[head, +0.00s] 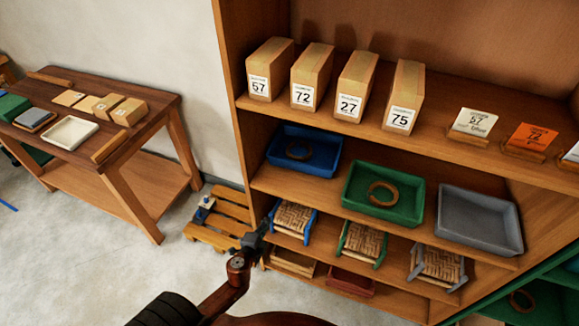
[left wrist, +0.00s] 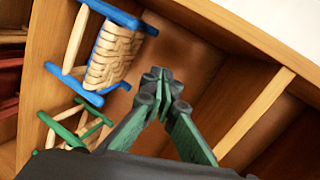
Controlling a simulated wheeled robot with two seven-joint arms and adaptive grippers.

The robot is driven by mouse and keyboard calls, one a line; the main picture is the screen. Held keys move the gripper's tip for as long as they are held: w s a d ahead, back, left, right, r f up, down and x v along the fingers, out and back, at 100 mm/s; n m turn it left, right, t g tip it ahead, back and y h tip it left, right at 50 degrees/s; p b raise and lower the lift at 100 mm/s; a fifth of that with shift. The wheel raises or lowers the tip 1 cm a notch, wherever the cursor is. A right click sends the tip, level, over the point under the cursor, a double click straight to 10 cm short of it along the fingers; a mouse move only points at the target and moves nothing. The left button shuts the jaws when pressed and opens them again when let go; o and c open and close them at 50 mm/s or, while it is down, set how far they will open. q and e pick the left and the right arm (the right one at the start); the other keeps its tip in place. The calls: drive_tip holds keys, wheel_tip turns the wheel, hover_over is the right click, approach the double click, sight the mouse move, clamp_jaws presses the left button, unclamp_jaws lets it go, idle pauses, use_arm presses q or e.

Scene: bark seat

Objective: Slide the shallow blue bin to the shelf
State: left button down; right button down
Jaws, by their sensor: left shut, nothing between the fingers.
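The shallow blue bin (head: 322,160) sits on the middle shelf board (head: 345,208), at its left end in the head view. My left gripper (head: 266,226) is below and left of the bin, at the front left of the shelf unit and apart from the bin. In the left wrist view its fingertips (left wrist: 161,73) are together and hold nothing. The bin does not show in that view. My right gripper is not in view.
A green bin (head: 355,203) with a ring and a grey bin (head: 480,222) share the board. Small woven stools, one blue (head: 293,219) near my left gripper, stand below. Several numbered boxes stand above. A wooden pallet (head: 217,225) lies on the floor; a table (head: 150,115) stands left.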

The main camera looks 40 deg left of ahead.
use_arm(q)
drive_tip(key=w+d+r+m+t, duration=0.1)
drive_tip(key=d+r+m+t, duration=0.1)
drive_tip(key=r, duration=0.8)
drive_tip(key=w+d+r+m+t, duration=0.1)
drive_tip(key=d+r+t, duration=0.1)
drive_tip(key=r, duration=0.7)
drive_tip(key=p, duration=0.2)
approach(293, 162)
drive_tip(key=x, duration=0.6)
drive_tip(key=shift+w+a, duration=0.15)
drive_tip(key=shift+w, duration=0.3)
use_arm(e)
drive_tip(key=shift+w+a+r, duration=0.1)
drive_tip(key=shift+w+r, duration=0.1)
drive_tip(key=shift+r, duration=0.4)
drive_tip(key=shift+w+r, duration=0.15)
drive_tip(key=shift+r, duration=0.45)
